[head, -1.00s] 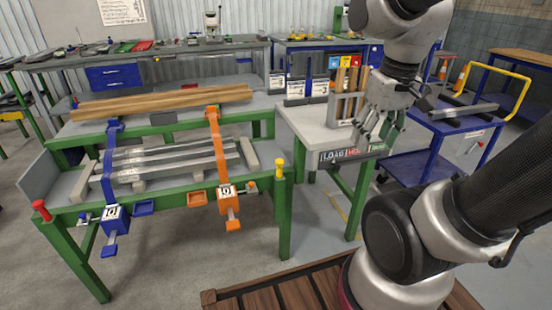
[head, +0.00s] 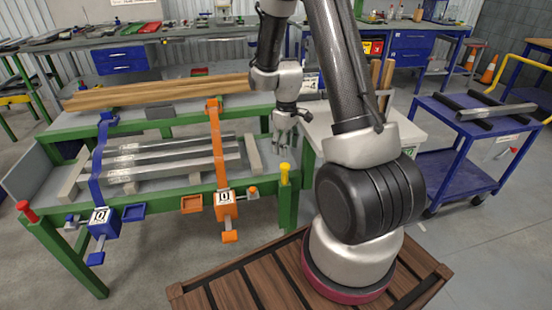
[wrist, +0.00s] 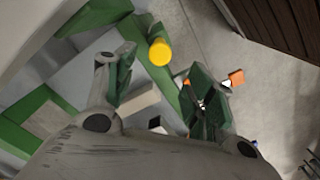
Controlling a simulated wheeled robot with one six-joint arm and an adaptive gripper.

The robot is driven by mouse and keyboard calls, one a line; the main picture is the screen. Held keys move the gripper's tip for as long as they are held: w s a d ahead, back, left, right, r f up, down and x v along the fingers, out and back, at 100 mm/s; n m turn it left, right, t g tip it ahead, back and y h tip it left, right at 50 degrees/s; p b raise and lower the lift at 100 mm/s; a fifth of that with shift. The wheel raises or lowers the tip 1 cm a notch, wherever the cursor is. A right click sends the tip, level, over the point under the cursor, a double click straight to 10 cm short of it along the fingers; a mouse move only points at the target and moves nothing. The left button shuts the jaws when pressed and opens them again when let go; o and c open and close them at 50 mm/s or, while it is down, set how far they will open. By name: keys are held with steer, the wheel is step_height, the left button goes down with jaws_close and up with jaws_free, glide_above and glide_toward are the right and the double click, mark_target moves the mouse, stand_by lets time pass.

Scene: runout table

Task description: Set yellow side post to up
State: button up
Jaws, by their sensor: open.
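The yellow side post (head: 284,172) stands at the right front corner of the green table frame, its round cap on top of a short yellow stem. In the wrist view, its yellow cap (wrist: 159,52) shows from above, beyond the fingertips and between the two fingers' lines. My gripper (head: 283,138) is open and empty, pointing down above and slightly behind the post, apart from it. In the wrist view, the gripper's fingers (wrist: 160,85) are spread wide with nothing between them.
A red post (head: 27,211) stands at the left front corner. Blue and orange straps (head: 218,150) cross metal bars (head: 170,160) on the table. A white side table (head: 405,130) stands to the right, with a blue cart (head: 460,140) beyond. Wooden boards lie at the table's back.

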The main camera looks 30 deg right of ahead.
mark_target(285, 165)
steer(key=shift+f+n, duration=0.3)
steer(key=shift+f, duration=0.05)
step_height(285, 165, down, 7)
steer(key=shift+f, duration=0.1)
jaws_close()
